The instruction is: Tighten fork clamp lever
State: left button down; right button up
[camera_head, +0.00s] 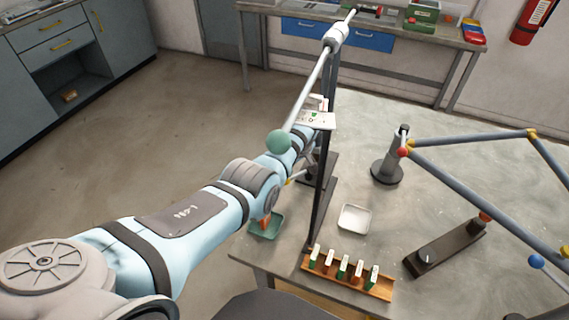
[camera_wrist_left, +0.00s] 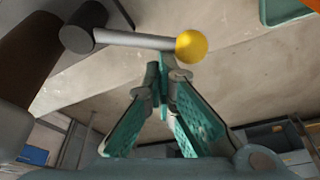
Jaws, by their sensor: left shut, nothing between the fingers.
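A lever with a yellow ball (camera_wrist_left: 190,46) on a grey rod (camera_wrist_left: 130,40) runs from a dark post in the left wrist view. My left gripper (camera_wrist_left: 165,78) is shut and empty, with its teal fingers together just below the yellow ball. I cannot tell whether they touch it. In the head view my left arm reaches the dark upright of the jig (camera_head: 325,180), and its fingers are largely hidden there. Which lever is the fork clamp's is not clear.
A blue-grey tube frame (camera_head: 468,180) stands right, with a red ball (camera_head: 404,152) and a blue ball (camera_head: 536,262) near it. A white tray (camera_head: 354,218), a green tray (camera_head: 264,232) and a wooden rack (camera_head: 345,282) sit on the table. Bare tabletop lies behind the frame.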

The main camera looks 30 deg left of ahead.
pick_arm(q)
jog(key=n, duration=0.1)
jog(key=s+d+n+g, duration=0.1)
jog(key=shift+d+n, duration=0.3)
jog(key=shift+s+d, duration=0.35)
jog(key=shift+d, duration=0.45)
jog(key=shift+d+f, duration=0.1)
